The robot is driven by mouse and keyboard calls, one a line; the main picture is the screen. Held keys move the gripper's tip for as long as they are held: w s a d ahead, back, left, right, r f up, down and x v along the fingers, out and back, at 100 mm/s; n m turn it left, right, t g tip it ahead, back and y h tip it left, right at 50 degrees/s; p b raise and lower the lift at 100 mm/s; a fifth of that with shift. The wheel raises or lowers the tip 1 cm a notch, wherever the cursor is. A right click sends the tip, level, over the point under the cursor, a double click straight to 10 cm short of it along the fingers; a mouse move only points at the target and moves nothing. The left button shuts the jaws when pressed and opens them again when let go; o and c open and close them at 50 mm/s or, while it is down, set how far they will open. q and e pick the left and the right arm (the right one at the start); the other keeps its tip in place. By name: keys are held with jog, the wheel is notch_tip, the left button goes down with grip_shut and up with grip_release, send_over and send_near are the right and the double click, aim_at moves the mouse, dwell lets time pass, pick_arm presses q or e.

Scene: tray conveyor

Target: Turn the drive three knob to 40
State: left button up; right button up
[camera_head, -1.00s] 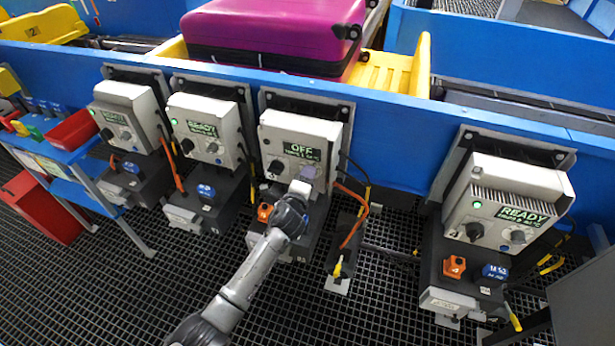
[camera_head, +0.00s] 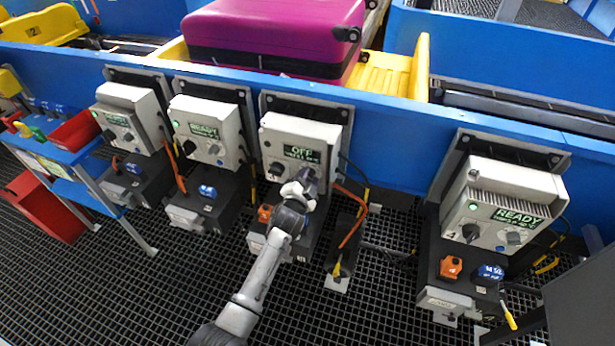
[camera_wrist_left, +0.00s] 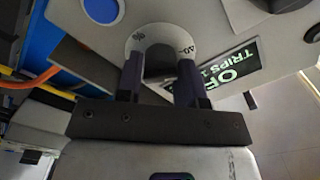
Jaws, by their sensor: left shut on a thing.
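The third drive box from the left (camera_head: 285,135) is light grey, with a dark display reading OFF (camera_head: 302,153) and smaller text below it. My left gripper (camera_head: 306,178) is at the knob on the lower right of its front. In the left wrist view, the two dark fingers of my left gripper (camera_wrist_left: 160,85) are shut on this knob, one on each side. A white dial ring (camera_wrist_left: 158,31) curves around the knob, with a mark that looks like 40 near the right finger. The knob's pointer is mostly hidden. My right gripper is out of view.
A second, dark knob (camera_head: 276,168) sits left of the held one. An orange cable (camera_head: 352,215) hangs right of the box. Other drive boxes reading READY stand on both sides, including the one at the right (camera_head: 505,200). A purple suitcase (camera_head: 270,35) lies behind.

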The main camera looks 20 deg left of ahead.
pick_arm(q)
jog(key=shift+n, duration=0.7)
jog(key=o, duration=0.9)
jog(key=shift+s+p, duration=0.2)
jog(key=shift+p, duration=0.1)
jog(key=s+p, duration=0.3)
jog(key=s, duration=1)
jog(key=shift+s+d+p, duration=0.2)
jog(key=shift+s+p, duration=0.05)
jog(key=shift+p, duration=0.1)
